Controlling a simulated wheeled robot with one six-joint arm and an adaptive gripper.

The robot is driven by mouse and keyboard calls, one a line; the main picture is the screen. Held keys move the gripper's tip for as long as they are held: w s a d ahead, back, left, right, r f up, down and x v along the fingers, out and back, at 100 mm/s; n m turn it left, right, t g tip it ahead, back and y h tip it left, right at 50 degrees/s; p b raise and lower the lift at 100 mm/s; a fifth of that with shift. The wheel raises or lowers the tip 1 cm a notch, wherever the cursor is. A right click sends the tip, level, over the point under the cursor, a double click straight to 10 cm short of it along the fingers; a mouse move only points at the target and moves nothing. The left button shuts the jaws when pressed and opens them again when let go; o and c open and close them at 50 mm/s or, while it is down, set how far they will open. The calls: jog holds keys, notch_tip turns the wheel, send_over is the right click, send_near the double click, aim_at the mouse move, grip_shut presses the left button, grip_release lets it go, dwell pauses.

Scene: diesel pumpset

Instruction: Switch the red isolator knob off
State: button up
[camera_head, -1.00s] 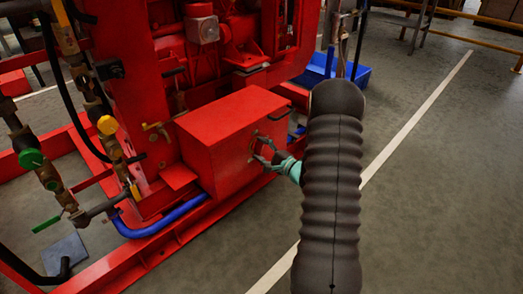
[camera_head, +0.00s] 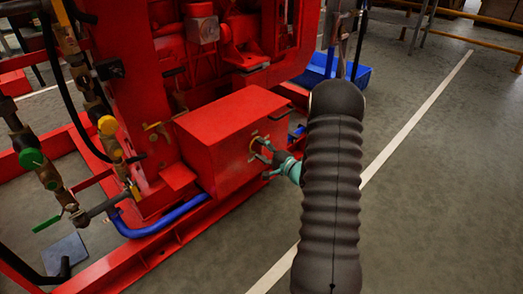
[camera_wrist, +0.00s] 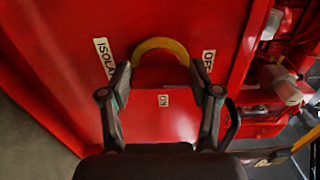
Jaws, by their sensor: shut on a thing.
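The red isolator knob (camera_wrist: 160,72) is on the side face of a red box and blends with the red panel in the wrist view. A label reading "OFF" (camera_wrist: 208,60) is at right, "ON" (camera_wrist: 163,100) is below, and a partly covered "ISOLA..." label (camera_wrist: 104,56) is at left. My gripper (camera_wrist: 160,68) is shut on the knob, one finger on each side. In the head view, my gripper (camera_head: 258,158) is at the box face. The knob's exact pointing is hard to tell.
The red box (camera_head: 225,125) sits on the red pumpset frame (camera_head: 165,240). Blue hose (camera_head: 160,228) runs along the frame at left. A blue tray (camera_head: 360,76) stands behind. Open grey floor (camera_head: 440,190) with a white line lies to the right.

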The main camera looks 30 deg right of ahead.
jog(key=o, duration=1.1)
jog(key=shift+o, duration=0.2)
jog(key=v, duration=1.2)
